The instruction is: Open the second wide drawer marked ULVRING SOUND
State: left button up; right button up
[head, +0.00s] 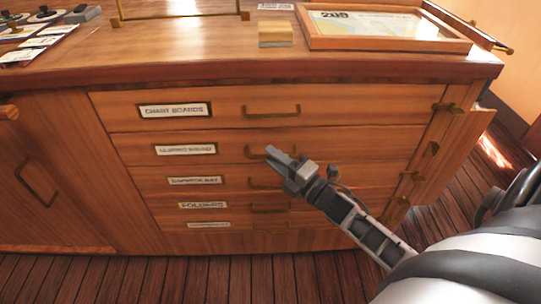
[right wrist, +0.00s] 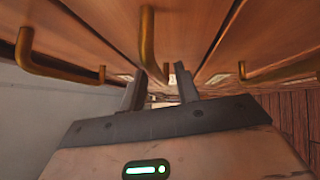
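The second wide drawer (head: 235,150) has a white label (head: 186,149) that reads roughly ULVRING SOUND. It looks shut, flush with the cabinet front. Its brass handle (head: 255,152) is partly hidden behind my right gripper (head: 277,155). In the right wrist view the two dark fingers (right wrist: 160,88) stand apart, and a brass handle (right wrist: 147,38) shows just ahead, its lower end in line with the gap between them. I cannot tell whether the fingers touch it. My left gripper is not in view.
CHART BOARDS drawer (head: 225,108) is above; several drawers, including FOLDERS (head: 235,204), are below, all apparently shut with brass handles. The cabinet top (head: 200,62) carries a framed chart (head: 390,42) and a wooden block (head: 275,38). The plank floor (head: 200,275) in front is clear.

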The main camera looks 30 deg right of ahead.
jog(key=shift+x, duration=0.9)
grip_shut()
